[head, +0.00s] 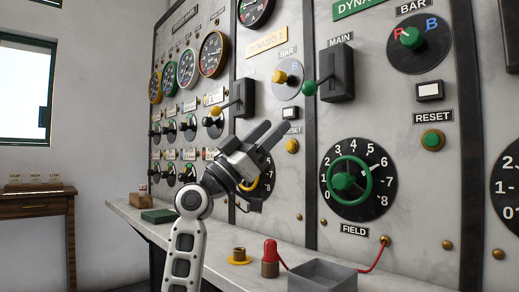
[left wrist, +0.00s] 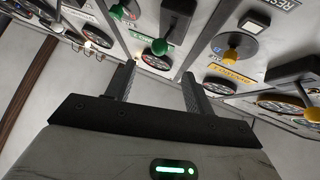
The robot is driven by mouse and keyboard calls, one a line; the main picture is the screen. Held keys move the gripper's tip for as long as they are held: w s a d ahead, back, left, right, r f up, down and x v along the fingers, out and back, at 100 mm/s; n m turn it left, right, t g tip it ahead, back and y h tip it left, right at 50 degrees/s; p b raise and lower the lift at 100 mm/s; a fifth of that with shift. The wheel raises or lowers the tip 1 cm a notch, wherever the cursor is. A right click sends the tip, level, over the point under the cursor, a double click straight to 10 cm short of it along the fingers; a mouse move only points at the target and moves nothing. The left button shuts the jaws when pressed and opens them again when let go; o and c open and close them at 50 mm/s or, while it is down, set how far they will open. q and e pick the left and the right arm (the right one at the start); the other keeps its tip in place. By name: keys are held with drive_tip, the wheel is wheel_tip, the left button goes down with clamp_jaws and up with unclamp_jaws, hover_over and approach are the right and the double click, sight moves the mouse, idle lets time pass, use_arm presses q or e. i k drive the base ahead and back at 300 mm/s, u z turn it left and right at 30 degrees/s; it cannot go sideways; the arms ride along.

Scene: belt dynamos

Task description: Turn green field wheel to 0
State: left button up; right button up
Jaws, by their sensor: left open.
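The green field wheel (head: 348,181) sits on a round black dial marked 0 to 8, above the FIELD label (head: 354,230) in the head view. A white mark at its upper right points close to 6. My left gripper (head: 276,129) is open and empty, left of the wheel and apart from it, in front of the neighbouring yellow wheel (head: 262,187), which it partly hides. The left wrist view shows its two fingers (left wrist: 159,70) spread with nothing between them. I cannot make out the green field wheel there. My right gripper is not in view.
The green-balled MAIN lever (head: 310,88) juts out between my gripper and the upper panel; it also shows in the left wrist view (left wrist: 160,47). Below the wheel, a grey box (head: 322,277) and a red plug (head: 270,251) with a cable stand on the ledge.

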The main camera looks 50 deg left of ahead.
sight(341, 181)
drive_tip(key=k, duration=1)
